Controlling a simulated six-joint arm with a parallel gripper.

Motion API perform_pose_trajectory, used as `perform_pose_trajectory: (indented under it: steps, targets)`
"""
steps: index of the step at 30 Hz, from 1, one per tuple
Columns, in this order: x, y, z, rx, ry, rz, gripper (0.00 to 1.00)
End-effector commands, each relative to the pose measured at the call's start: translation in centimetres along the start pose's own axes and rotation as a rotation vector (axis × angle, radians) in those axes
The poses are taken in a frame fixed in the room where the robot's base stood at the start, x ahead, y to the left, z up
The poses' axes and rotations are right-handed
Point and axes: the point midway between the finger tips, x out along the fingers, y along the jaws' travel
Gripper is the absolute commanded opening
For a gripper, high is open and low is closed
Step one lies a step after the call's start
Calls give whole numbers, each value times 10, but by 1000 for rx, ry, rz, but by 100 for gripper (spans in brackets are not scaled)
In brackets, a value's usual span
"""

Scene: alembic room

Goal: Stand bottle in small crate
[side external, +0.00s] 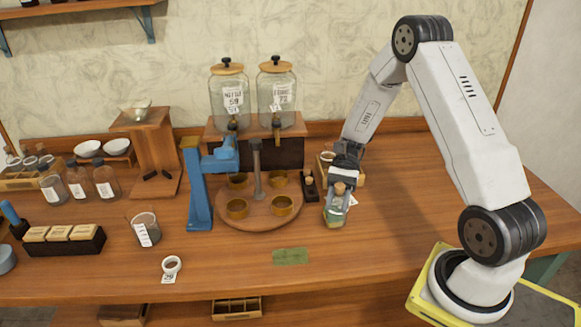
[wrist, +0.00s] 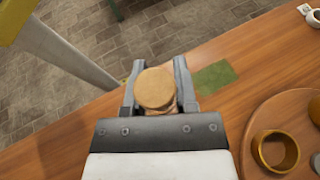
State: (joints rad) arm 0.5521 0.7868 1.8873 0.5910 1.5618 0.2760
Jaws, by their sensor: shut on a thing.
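My gripper (side external: 344,180) is shut on the bottle (side external: 335,213), a small glass bottle with a cork stopper and greenish contents. The bottle is upright, right of the round wooden turntable; I cannot tell whether its base touches the table. In the wrist view, the round cork top (wrist: 155,88) sits between the fingers of my gripper (wrist: 158,78), and the bottle's body is mostly hidden below. A small wooden crate with compartments (side external: 237,316) shows low at the front, below the tabletop edge. A wooden box (side external: 358,181) stands behind my gripper, partly hidden.
The turntable (side external: 261,219) holds several brass cups, with a blue stand (side external: 199,190) beside it. A green mat (side external: 290,256) lies near the front edge. The table right of the bottle is clear.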

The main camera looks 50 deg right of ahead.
Motion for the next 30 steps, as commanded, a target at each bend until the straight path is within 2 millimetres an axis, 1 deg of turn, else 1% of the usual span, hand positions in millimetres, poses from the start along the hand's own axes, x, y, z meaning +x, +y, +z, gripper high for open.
perform_pose_trajectory:
  steps: [8,14,23,30]
  targets:
    - [-12,19,-20,-110,0,268,0]
    - [-24,32,-34,-189,0,456,0]
    - [-50,48,-54,-302,0,733,0]
    - [-76,58,-70,-393,1,948,0]
